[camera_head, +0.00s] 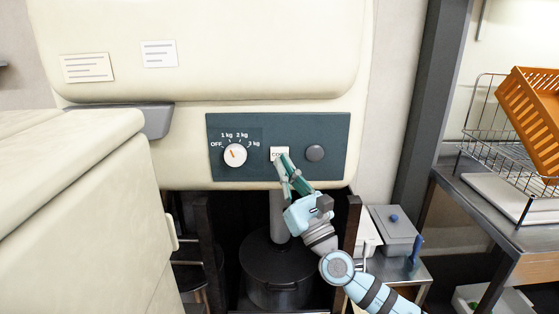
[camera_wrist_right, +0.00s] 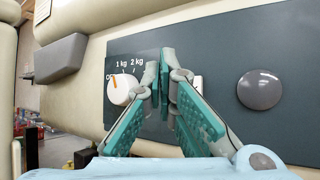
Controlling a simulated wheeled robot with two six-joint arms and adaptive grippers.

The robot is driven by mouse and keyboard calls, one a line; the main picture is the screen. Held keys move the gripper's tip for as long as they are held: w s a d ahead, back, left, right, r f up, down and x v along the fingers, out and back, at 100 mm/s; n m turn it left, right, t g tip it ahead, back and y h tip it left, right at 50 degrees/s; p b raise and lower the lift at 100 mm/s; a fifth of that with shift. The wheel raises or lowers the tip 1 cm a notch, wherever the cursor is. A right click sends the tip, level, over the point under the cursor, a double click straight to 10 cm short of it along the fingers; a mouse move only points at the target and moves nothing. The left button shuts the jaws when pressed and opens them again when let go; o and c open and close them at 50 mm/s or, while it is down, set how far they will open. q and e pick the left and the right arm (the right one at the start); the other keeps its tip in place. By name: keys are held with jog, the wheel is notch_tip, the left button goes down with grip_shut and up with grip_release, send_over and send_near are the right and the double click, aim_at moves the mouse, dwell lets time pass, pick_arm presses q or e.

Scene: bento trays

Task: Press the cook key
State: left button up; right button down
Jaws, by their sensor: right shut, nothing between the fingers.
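The cook key (camera_head: 278,152) is a small white square key on the dark teal panel (camera_head: 335,130) of the cream machine, between the white dial and the round grey button. My right gripper (camera_head: 282,158) is shut and empty, with its fingertips over the lower part of the key. In the right wrist view the gripper (camera_wrist_right: 165,62) hides most of the key, and only a white edge (camera_wrist_right: 197,84) shows beside the fingers. I cannot tell whether the tips touch the key. My left gripper is not in view.
The white dial (camera_head: 235,155) has an orange mark and OFF, 1 kg, 2 kg and 3 kg around it. The grey button (camera_head: 315,153) is to the right. A dark pot (camera_head: 275,270) stands below the machine. An orange basket (camera_head: 535,110) sits in a wire rack at right.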

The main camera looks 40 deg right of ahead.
aim_at(280, 154)
jog(key=shift+w+d+b, duration=0.65)
jog(key=shift+w+d, duration=0.3)
jog(key=shift+w, duration=0.3)
dwell(0.5)
jog(key=shift+w+d+b, duration=0.25)
jog(key=shift+w+b, duration=0.05)
jog(key=shift+w+d+b, duration=0.25)
jog(key=shift+w+b, duration=0.05)
dwell(0.7)
dwell(0.4)
jog(key=shift+s+a+p, duration=0.45)
jog(key=shift+s+a, duration=0.05)
jog(key=shift+s, duration=0.15)
